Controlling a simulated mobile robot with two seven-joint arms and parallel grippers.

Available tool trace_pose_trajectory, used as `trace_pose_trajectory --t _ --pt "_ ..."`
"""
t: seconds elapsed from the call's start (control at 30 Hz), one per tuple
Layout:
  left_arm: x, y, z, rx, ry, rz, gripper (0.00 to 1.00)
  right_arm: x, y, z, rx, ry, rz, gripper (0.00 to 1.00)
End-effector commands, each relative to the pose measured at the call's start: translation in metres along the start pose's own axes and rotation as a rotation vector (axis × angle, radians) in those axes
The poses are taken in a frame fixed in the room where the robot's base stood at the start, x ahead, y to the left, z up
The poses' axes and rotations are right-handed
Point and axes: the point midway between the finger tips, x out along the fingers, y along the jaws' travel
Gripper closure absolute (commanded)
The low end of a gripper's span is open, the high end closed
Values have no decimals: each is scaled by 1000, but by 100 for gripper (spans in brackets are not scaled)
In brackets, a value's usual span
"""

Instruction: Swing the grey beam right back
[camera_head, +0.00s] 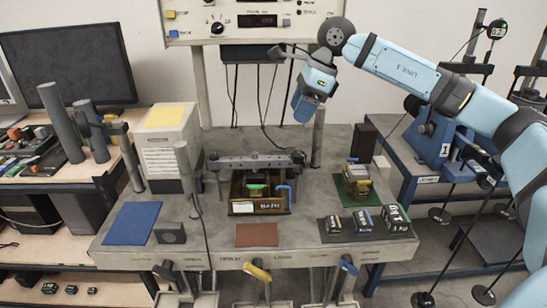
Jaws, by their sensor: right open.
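The grey beam (250,161) lies level across the lever frame in the middle of the bench. It passes over the back of a brown fixture (258,208) that holds a green part and a blue clamp. My right gripper (285,53) is high above the bench, under the overhead control panel, with its arm coming in from the right. It is open, empty and well apart from the beam. Its fingers are small in this view. My left gripper is not in view.
A grey bench (210,240) carries a blue mat (133,223), a brown mat (257,235) and several labelled blocks (362,221). A metal post (317,140) stands behind the beam's right end. A small brass device (357,183) sits on a green mat at right.

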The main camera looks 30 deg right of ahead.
Motion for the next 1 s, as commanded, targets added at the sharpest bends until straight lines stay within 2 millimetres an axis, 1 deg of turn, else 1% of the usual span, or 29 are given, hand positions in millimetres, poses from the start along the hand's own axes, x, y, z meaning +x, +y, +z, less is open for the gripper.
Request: trace_pose_trajectory --t 0.07,0.17,0.27,0.5,0.6,0.7,0.83,1.0 --pt "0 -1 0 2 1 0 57 2 -1 -2 0 10 -7 48" --pt "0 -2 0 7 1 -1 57 13 -1 -2 0 10 -4 48" --pt "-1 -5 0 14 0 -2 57 32 -1 -2 0 10 -3 48" --pt "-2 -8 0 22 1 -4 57 83 0 -2 0 8 -2 48" --pt "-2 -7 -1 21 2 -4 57 102 -1 -2 0 7 -2 48" --pt "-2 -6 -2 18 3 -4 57 117 -1 -2 1 7 -3 48" --pt "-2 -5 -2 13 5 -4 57 130 -1 -2 1 6 -3 48" --pt "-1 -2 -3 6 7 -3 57 135 -1 -2 1 5 -4 48"
